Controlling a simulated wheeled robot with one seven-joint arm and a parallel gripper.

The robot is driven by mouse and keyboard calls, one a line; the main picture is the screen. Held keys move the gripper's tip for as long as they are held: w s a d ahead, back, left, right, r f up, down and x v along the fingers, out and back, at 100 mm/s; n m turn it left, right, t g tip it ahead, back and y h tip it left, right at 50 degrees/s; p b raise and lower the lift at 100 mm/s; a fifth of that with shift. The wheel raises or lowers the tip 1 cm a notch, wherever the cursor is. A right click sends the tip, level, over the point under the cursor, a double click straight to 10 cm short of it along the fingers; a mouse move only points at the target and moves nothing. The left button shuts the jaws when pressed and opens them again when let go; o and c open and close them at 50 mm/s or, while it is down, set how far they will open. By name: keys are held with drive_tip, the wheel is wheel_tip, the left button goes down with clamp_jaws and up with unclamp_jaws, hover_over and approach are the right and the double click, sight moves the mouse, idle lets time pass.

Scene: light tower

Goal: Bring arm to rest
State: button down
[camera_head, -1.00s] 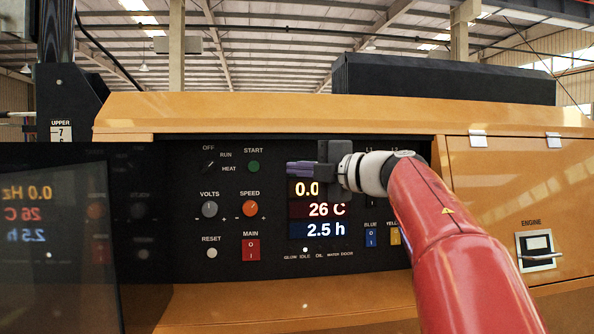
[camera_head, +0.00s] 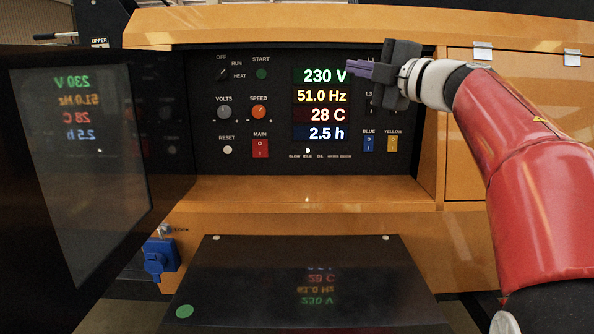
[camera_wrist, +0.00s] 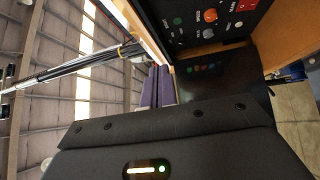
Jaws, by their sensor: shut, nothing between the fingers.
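My gripper (camera_head: 350,68) is in front of the black control panel (camera_head: 208,145), at the upper right of its display (camera_head: 320,103). Its purple fingers are together with nothing between them and point left. They overlap the edge of the 230 V line in the picture; whether they touch the panel cannot be told. My red arm reaches in from the right. In the wrist view the purple fingers (camera_wrist: 157,86) lie side by side beyond the dark gripper body, with the panel (camera_wrist: 207,22) at the upper right. The display reads 230 V, 51.0 Hz, 28 C and 2.5 h.
A dark door (camera_head: 90,180) with a window stands open at the left. A dark sloping cover (camera_head: 300,285) juts out below the panel. A blue socket (camera_head: 160,256) is at the lower left. The orange housing (camera_head: 330,193) frames the panel.

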drive_tip(key=s+d+r+m+t+h, duration=0.1)
drive_tip(key=s+d+m+t+h, duration=0.2)
drive_tip(key=d+m+t+h, duration=0.55)
drive_tip(key=s+d+f+m+g+h, duration=0.2)
drive_tip(key=s+f+m+g+h, duration=0.1)
drive_tip(key=f+m, duration=0.3)
drive_tip(key=s+d+f+m+g+h, duration=0.2)
drive_tip(key=s+f+m+h, duration=0.15)
drive_tip(key=f+m, duration=0.2)
drive_tip(key=s+a+f+m+g+y, duration=0.1)
drive_tip(key=s+a+f+g, duration=0.3)
drive_tip(key=s+f, duration=0.7)
drive_tip(key=s+a+f+m+g+y, duration=0.1)
drive_tip(key=s+a+f+m+g, duration=0.3)
drive_tip(key=f, duration=1.5)
drive_tip(key=s+g, duration=0.4)
drive_tip(key=s, duration=0.3)
drive_tip(key=shift+s+a+f, duration=0.15)
drive_tip(key=shift+a+f, duration=0.1)
drive_tip(key=shift+a, duration=0.1)
drive_tip(key=shift+g, duration=0.25)
